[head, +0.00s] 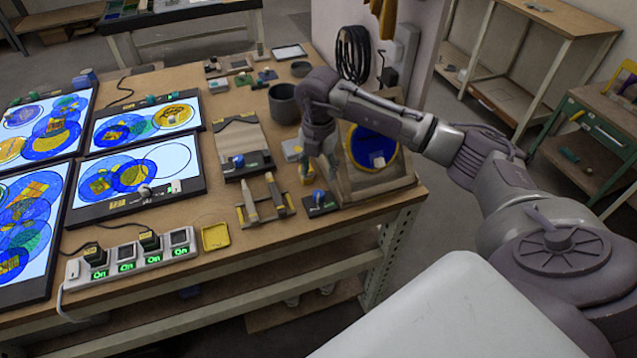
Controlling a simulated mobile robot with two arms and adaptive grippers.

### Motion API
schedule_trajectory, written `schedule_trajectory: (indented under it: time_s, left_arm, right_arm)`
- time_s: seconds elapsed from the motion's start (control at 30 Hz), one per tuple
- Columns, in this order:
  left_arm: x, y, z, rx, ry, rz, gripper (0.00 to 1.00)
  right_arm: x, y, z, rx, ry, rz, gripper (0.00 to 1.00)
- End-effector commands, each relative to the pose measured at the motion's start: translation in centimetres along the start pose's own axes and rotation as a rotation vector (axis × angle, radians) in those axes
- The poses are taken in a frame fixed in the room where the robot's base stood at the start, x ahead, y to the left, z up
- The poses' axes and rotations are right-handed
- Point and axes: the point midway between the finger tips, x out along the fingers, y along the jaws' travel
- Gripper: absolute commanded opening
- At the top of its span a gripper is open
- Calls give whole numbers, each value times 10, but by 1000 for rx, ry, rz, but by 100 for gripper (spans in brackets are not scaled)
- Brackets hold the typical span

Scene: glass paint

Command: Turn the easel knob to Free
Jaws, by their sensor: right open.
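The wooden easel (397,182) stands at the right end of the workbench and holds a round blue glass piece (367,158). A small blue knob (319,196) on a dark base plate sits at the easel's front left. Its setting is too small to read. My right gripper (318,172) points down just above and behind this knob, at the easel's left side. It is open, and I see nothing held in it. Whether a finger touches the knob or the easel I cannot tell. My left gripper is out of view.
A second board (240,136) with a knob stands left of the gripper, and a wooden stand (264,203) lies in front of it. A dark grey pot (284,104) is behind. A power strip (130,257) and a yellow tray (215,237) lie near the front edge. Lit panels (140,170) fill the left.

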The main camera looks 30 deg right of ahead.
Motion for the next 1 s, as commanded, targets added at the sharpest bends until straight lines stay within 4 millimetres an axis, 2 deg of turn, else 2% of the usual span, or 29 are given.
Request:
schedule_trajectory:
  time_s: [0.1, 0.3, 0.87, 0.93, 1.0]
  left_arm:
    - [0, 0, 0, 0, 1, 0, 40]
    - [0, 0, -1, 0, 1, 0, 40]
    - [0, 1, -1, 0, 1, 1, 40]
    - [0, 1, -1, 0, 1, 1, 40]
    - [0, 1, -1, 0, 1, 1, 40]
  right_arm:
    - [-21, 0, 1, 1, -3, 2, 55]
    - [-38, 0, 0, 1, -1, 1, 55]
    - [-40, 0, 0, 0, 0, 1, 55]
    - [-37, 4, -5, -12, 12, 15, 55]
    - [-32, 14, -18, -49, 46, 59, 55]
